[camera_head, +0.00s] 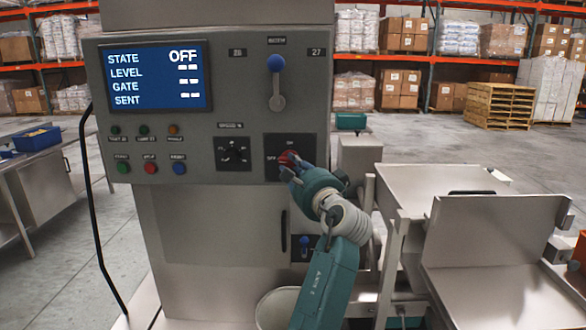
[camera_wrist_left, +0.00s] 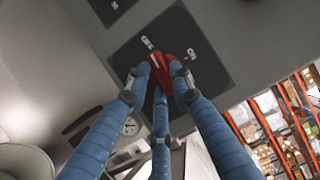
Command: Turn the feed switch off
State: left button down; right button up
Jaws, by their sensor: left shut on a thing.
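The red feed switch (camera_head: 287,156) is a rotary knob on a dark square plate at the lower right of the grey control panel (camera_head: 222,60). OFF and ON labels show beside it. My left gripper (camera_head: 289,170) is shut on the knob, its fingers partly hiding it. In the left wrist view, the blue fingers (camera_wrist_left: 160,82) close around the red knob (camera_wrist_left: 161,66), whose white pointer line shows. The blue screen (camera_head: 155,78) reads STATE OFF, with dashes for level, gate and sent. My right gripper is not in view.
A blue-knobbed lever (camera_head: 277,85) stands above the switch, and a black dial (camera_head: 233,153) sits left of it. Several small buttons line the panel's lower left. Metal trays (camera_head: 500,245) stand at the right. A bench (camera_head: 38,180) stands at the left.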

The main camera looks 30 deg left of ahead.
pick_arm(q)
jog(key=shift+n, duration=0.6)
jog(key=c, duration=1.5)
grip_release()
jog(key=shift+s+a, duration=0.1)
jog(key=v, duration=0.7)
jog(key=shift+s+d+r, duration=0.15)
jog(key=shift+d+r, duration=0.05)
jog(key=shift+f, duration=0.1)
